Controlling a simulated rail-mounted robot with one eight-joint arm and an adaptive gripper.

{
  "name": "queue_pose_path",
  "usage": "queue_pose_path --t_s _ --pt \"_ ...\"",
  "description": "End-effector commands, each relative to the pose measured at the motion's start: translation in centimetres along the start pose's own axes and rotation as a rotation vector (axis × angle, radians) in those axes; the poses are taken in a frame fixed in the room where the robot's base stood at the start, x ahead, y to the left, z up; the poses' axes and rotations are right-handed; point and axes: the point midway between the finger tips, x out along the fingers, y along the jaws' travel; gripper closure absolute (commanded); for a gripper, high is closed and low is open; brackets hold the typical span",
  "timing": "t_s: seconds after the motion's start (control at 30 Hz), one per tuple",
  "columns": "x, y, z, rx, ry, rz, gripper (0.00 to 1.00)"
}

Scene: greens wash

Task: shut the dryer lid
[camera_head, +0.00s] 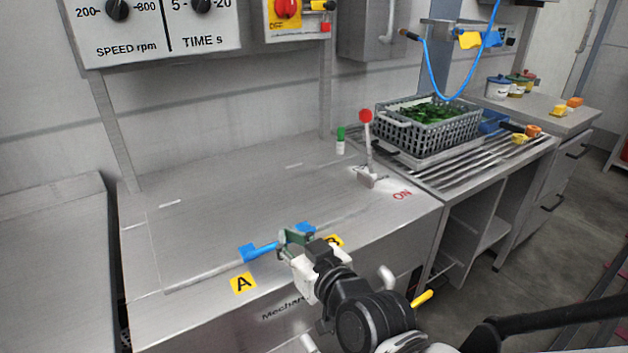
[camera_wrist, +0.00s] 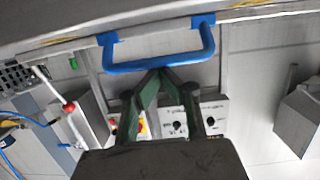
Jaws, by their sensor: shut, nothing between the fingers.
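The dryer lid (camera_head: 230,215) is a broad steel panel that looks flat, or nearly flat, on the dryer top (camera_head: 390,235). I cannot tell whether a small gap is left under its front edge. Its blue handle (camera_head: 263,249) is at the front edge, and in the wrist view the handle (camera_wrist: 158,66) is a whole U-shaped bar. My gripper (camera_head: 290,240) is at the handle, with its green fingers shut and empty. In the wrist view the fingertips (camera_wrist: 164,74) meet just at the handle's bar; whether they touch it is unclear.
A grey crate of greens (camera_head: 430,122) sits on the slatted rack (camera_head: 470,160). A speed and time panel (camera_head: 150,30) hangs above. The lid top is clear.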

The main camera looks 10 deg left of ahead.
Motion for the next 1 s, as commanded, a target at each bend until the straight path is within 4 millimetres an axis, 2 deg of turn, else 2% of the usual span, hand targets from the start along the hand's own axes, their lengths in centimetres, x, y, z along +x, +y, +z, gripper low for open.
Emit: queue_pose_path --t_s 0.03,0.47,1.0 --pt "-0.7 -0.2 2.0 -0.005 -0.043 -0.011 1.00" --pt "-1.1 -0.1 2.1 -0.007 -0.041 -0.008 1.00" --pt "-5.6 -0.2 1.1 -0.003 -0.020 -0.005 1.00"
